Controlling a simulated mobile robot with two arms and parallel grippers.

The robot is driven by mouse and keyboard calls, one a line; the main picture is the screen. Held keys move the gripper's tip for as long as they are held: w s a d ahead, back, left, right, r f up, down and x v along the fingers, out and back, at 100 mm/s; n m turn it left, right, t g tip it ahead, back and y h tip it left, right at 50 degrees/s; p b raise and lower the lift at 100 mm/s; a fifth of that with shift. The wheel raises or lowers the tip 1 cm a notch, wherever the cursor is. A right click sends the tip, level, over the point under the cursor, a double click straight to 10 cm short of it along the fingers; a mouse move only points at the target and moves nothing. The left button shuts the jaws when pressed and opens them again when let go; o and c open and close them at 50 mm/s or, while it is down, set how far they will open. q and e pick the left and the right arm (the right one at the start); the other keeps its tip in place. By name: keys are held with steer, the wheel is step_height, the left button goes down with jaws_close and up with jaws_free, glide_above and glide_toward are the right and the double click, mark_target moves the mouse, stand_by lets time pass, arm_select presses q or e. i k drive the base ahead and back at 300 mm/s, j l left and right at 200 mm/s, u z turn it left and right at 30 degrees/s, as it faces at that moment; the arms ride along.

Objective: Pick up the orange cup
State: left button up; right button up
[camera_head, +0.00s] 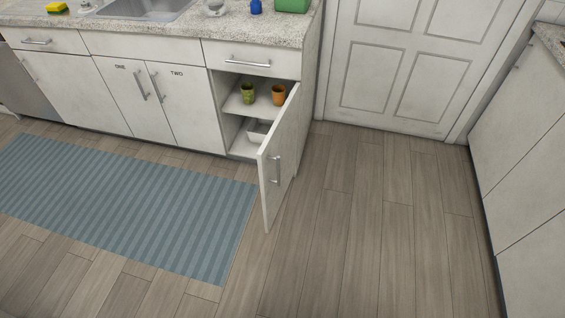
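An orange cup (278,94) stands on the upper shelf (262,110) of an open lower cabinet, near the right side of that shelf. A green cup (248,93) stands to its left on the same shelf, with a small gap between them. The open cabinet door (279,160) swings out toward me, just right of and below the orange cup. Neither of my grippers is in view.
A white container (258,133) sits on the lower shelf. A striped blue rug (125,205) lies before the cabinets. Bare wood floor (350,230) is clear right of the open door. A closed white door (405,65) stands behind; more cabinets (525,150) line the right.

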mark_target(278, 91)
steer(key=i+j+u, duration=0.5)
steer(key=i+j, duration=1.4)
steer(key=z, duration=0.2)
steer(key=i+j, duration=0.05)
